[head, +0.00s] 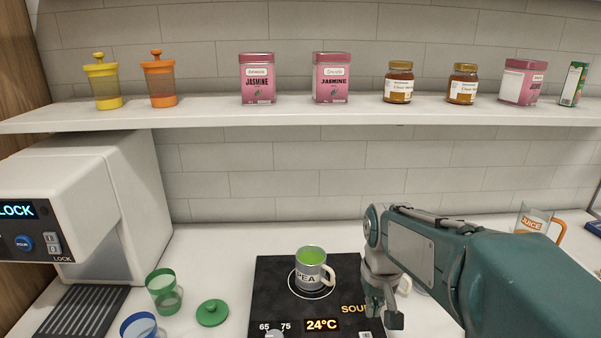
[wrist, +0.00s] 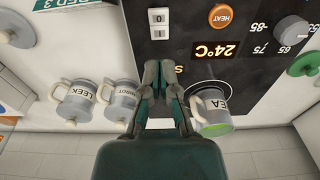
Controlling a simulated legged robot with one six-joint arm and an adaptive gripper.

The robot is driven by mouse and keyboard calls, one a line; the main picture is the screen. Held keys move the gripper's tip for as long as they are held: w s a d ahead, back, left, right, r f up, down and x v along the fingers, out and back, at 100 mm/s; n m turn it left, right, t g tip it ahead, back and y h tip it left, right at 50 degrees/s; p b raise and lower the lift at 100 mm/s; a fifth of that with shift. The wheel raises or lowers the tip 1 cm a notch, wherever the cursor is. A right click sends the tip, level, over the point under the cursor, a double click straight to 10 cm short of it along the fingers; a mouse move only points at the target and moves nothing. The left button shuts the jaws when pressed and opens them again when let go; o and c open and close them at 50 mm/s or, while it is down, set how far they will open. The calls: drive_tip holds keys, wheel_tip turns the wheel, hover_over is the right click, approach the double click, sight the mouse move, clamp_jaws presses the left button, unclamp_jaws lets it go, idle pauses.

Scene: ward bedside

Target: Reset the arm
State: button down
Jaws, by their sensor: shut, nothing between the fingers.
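My arm reaches in from the right of the head view, with my gripper (head: 392,305) low over the right side of the black heating plate (head: 268,275). In the wrist view my gripper (wrist: 163,75) is shut and empty, with its fingertips over the plate. A grey mug labelled PEA (head: 311,275), with green contents, stands on the plate's ring, to the left of my gripper in the head view. The mug (wrist: 212,110) is just beside my fingers in the wrist view, and they look apart from it. The plate's display reads 24°C.
Lidded mugs labelled LEEK (wrist: 75,101) and another (wrist: 118,97) stand beside the plate. A green cup (head: 164,292), a green lid (head: 212,313) and a blue cup (head: 139,325) are at the left, by a white dispenser (head: 85,205). A shelf (head: 210,115) with jars and tins runs above. A JUICE mug (head: 535,220) is at right.

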drive_tip(key=s+r+t, duration=0.4)
drive_tip(key=s+t, duration=0.1)
drive_tip(key=s, duration=1)
drive_tip(key=shift+r, duration=0.2)
drive_tip(key=shift+w+a, duration=0.1)
idle(1.2)
